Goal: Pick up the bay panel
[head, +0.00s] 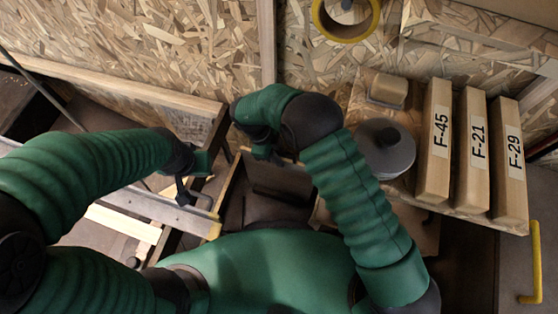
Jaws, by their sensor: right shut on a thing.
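A dark flat panel (282,178), which looks like the bay panel, stands in a wood-edged bay in the middle of the head view. My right gripper (265,153) is at its upper left edge, pointing down and shut on it. My wrist and forearm hide part of the panel and the grip. My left gripper (190,187) is left of the bay, just above a silver rail (160,207). Whether its fingers are apart is not clear.
Wooden blocks marked F-45 (435,140), F-21 (473,150) and F-29 (509,160) stand on a chipboard shelf at right. A grey round container (385,148) is beside them. A yellow tape roll (346,20) is at the top. A yellow handle (537,262) is at far right.

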